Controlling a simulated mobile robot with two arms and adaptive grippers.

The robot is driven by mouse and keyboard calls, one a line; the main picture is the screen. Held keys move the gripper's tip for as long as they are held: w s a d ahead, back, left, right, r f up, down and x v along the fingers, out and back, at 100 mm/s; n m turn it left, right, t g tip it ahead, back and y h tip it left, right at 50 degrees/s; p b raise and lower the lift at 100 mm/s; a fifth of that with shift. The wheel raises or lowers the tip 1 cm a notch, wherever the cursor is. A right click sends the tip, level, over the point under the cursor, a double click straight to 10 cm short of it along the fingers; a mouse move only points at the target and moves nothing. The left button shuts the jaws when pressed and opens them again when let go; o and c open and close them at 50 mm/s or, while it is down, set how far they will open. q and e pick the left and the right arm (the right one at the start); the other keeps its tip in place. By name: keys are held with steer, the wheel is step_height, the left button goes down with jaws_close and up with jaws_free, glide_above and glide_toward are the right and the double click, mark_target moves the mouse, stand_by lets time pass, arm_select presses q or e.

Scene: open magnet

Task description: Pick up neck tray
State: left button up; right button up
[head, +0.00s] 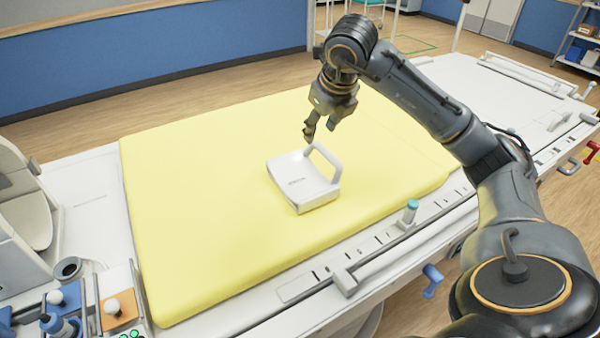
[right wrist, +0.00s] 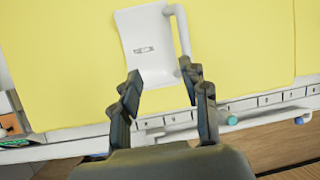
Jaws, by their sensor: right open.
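The neck tray (head: 302,184) is a small white tray with a raised loop handle (head: 326,156) on one side. It lies on the yellow mat (head: 210,200) of the table. My right gripper (head: 311,138) is above the tray near its handle, with its fingers pointing down. In the right wrist view the tray (right wrist: 147,45) is beyond the open fingers of the gripper (right wrist: 163,88). Its handle (right wrist: 182,30) is near the right finger, and nothing is held. I cannot tell the exact gap between fingers and handle. My left gripper is not in view.
A white rail with a teal-topped knob (head: 411,208) runs along the table's near edge. A white moulded device (head: 22,205) stands at the left, with blue parts and an orange block (head: 119,310) in front of it. The mat around the tray is clear.

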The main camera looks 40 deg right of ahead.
steer(key=d, duration=0.2)
steer(key=m+h+p, duration=0.1)
glide_above(326, 151)
steer(key=s+a, duration=0.2)
steer(key=s, duration=0.1)
step_height(326, 151, down, 6)
steer(key=shift+w+d+f+g+p, duration=0.15)
steer(key=shift+w+f+p, duration=0.1)
steer(key=shift+f, duration=0.15)
steer(key=shift+w+d+f+g+p, duration=0.1)
steer(key=shift+d+f+g+p, duration=0.1)
steer(key=shift+f, duration=0.15)
steer(key=p+x, duration=0.1)
steer(key=x, duration=0.2)
steer(key=shift+w+f, duration=0.15)
steer(key=shift+f, duration=0.1)
steer(key=shift+w+d+f, duration=0.15)
steer(key=shift+f, duration=0.15)
steer(key=shift+r, duration=0.1)
jaws_close()
